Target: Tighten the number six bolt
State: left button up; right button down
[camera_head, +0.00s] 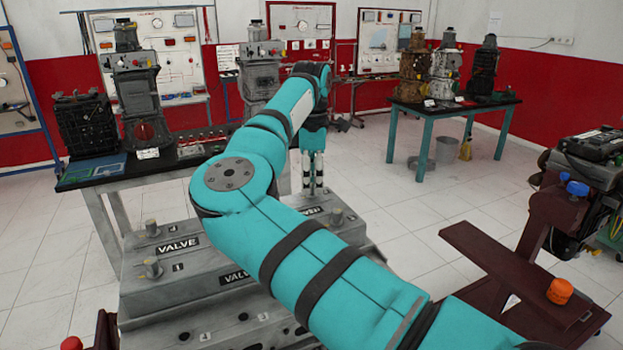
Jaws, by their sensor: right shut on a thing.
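A grey engine block (190,285) stands in front of me, with black VALVE labels and small painted numbers on it. Two bolts stand at its left, the rear one (151,228) and the front one (151,268) near a number 1. Another bolt (337,215) stands at the right, close to my gripper. My right gripper (313,190) points down at the far part of the block, shut on what seems to be a bolt there. That bolt is mostly hidden by the fingers, and its number cannot be read. My left gripper is not in view.
My right arm covers much of the block's right side. A dark table (90,172) with engine parts is behind left. Another table (437,112) with several engines is at the back right. A dark red stand (500,262) with an orange knob (559,291) is at right.

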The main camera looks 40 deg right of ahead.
jog(key=m, duration=0.4)
jog(key=shift+r+m, duration=0.1)
jog(key=shift+m, duration=0.2)
jog(key=shift+m+p, duration=0.45)
jog(key=shift+m, duration=1.05)
jog(key=c, duration=1.2)
grip_release()
notch_tip(320, 180, up, 12)
jog(key=shift+f, duration=0.1)
